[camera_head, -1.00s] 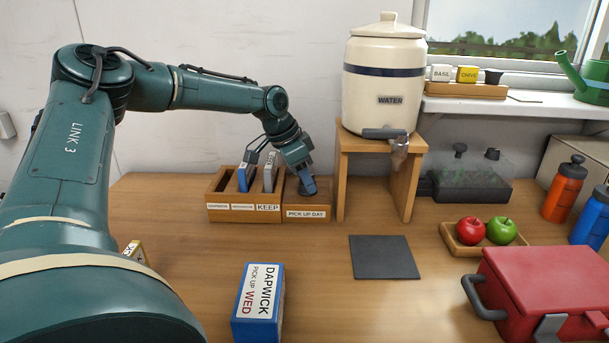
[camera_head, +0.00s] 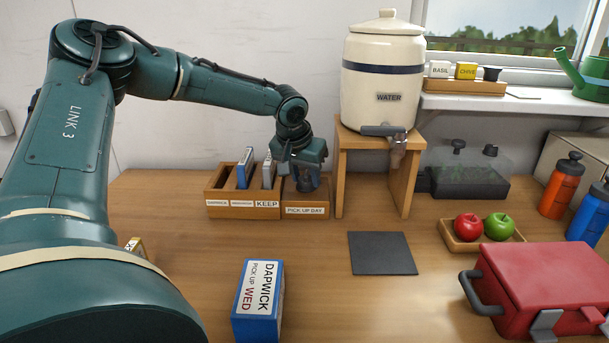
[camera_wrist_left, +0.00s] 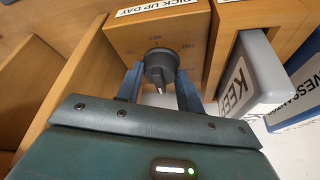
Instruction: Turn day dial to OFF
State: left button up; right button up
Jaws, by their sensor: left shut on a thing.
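The day dial (camera_wrist_left: 160,65) is a dark round knob on a wooden box labelled PICK UP DAY, with small markings around it that are too blurred to read fully. In the left wrist view my left gripper (camera_wrist_left: 160,85) has one finger on each side of the dial and is shut on it. In the head view my left gripper (camera_head: 304,178) comes down over the PICK UP DAY box (camera_head: 305,211) and hides the dial. The dial's pointer setting cannot be read clearly. My right gripper is not in view.
A wooden rack (camera_head: 230,212) with upright cards, one marked KEEP, adjoins the dial box on the left. The water crock's wooden stand (camera_head: 341,180) is close on the right. A DAPWICK box (camera_head: 258,300) and a dark mat (camera_head: 382,253) lie in front.

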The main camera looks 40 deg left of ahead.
pick_arm(q)
jog(key=shift+n, duration=0.4)
jog(key=o, duration=1)
jog(key=shift+r, duration=0.1)
jog(key=p+v, duration=0.1)
jog(key=v, duration=1.2)
jog(key=shift+d, duration=0.2)
